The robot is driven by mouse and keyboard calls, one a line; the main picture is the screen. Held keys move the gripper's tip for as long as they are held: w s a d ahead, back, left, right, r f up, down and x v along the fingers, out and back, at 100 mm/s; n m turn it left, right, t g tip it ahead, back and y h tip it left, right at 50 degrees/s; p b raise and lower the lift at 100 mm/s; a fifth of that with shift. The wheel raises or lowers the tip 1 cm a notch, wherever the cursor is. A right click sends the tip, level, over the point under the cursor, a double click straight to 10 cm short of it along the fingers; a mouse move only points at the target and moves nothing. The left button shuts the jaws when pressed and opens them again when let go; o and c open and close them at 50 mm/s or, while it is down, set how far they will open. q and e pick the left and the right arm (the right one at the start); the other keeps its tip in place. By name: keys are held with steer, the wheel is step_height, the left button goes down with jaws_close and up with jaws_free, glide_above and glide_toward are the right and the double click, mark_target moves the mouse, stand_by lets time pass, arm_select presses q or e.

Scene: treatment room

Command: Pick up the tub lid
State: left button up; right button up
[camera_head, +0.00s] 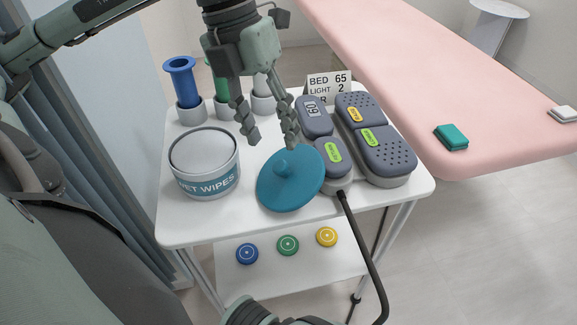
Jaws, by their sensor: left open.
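The tub lid (290,183) is a round blue disc with a small central knob. It appears tilted, at the front middle of the white trolley top, its right edge by the grey control unit. The tub labelled wet wipes (204,164) stands to its left with no lid on it. My left gripper (274,142) points down with its fingers apart, above and behind the lid's knob. The fingers hold nothing, and I cannot tell whether the right finger touches the lid. My right gripper is not visible.
The control unit (388,155) with a black cable (364,250) is right of the lid. Blue (183,85) and other cylinders stand in holders at the back left. Coloured discs (288,245) lie on the lower shelf. A pink bed (440,85) stands behind right.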

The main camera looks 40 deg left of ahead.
mark_target(279, 165)
arm_select(q)
steer(key=x, duration=0.5)
steer(key=shift+s, duration=0.3)
steer(key=shift+w+d+f, duration=0.1)
steer(key=shift+f, duration=0.5)
jaws_close()
